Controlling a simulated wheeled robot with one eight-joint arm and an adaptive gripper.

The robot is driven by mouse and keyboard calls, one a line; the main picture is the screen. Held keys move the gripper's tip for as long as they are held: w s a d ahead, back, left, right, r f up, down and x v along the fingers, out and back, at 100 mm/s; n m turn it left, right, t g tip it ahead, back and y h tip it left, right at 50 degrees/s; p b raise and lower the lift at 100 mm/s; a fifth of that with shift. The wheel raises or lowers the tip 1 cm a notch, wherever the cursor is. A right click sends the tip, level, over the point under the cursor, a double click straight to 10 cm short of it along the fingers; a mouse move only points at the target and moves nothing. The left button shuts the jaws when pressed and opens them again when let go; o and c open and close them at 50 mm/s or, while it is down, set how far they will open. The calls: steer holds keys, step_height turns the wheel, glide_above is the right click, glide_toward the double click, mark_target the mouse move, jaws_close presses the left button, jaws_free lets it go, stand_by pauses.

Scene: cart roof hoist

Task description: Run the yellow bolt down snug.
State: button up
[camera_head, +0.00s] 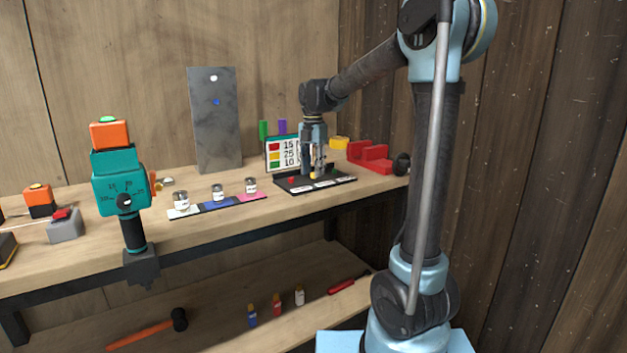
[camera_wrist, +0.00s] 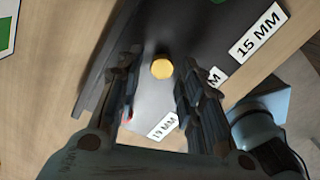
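A small yellow piece with a faceted top (camera_wrist: 162,67) stands on the black labelled tray (camera_wrist: 196,32). I cannot tell whether it is the yellow bolt or a socket. In the head view the yellow piece (camera_head: 313,176) is close to my gripper's tips. My gripper (camera_head: 314,168) points down over the tray (camera_head: 288,189). In the wrist view its two fingers (camera_wrist: 157,95) stand apart, with the yellow piece showing in the gap between them. The fingers do not appear to touch it, and nothing is held.
A chart with coloured squares and numbers (camera_head: 283,153) stands behind the tray. A red block (camera_head: 369,157) is right of it. Small jars (camera_head: 217,192) stand left. A teal tool with a dial (camera_head: 120,182) is farther left. A grey plate (camera_head: 213,130) stands at the back.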

steer(key=shift+r, duration=2.8)
steer(key=s+d+m, duration=0.2)
steer(key=d, duration=0.1)
steer(key=s+d+f+m, duration=0.1)
steer(key=s+d+m, duration=0.1)
steer(key=s, duration=0.1)
steer(key=s+d+f+m, duration=0.1)
steer(key=s+d+m, duration=0.2)
steer(key=shift+d+f+t, duration=0.2)
steer(key=shift+d+t, duration=0.1)
steer(key=s+d+f+m, duration=0.6)
steer(key=s+f+m, duration=0.4)
steer(key=s+m, duration=0.1)
steer(key=s+d+f+m+t, duration=0.1)
steer(key=s+d+f+m, duration=0.6)
steer(key=s+f+m, duration=0.3)
steer(key=shift+s+f+m+t, duration=0.25)
steer(key=shift+s+m, duration=0.25)
steer(key=shift+s, duration=0.65)
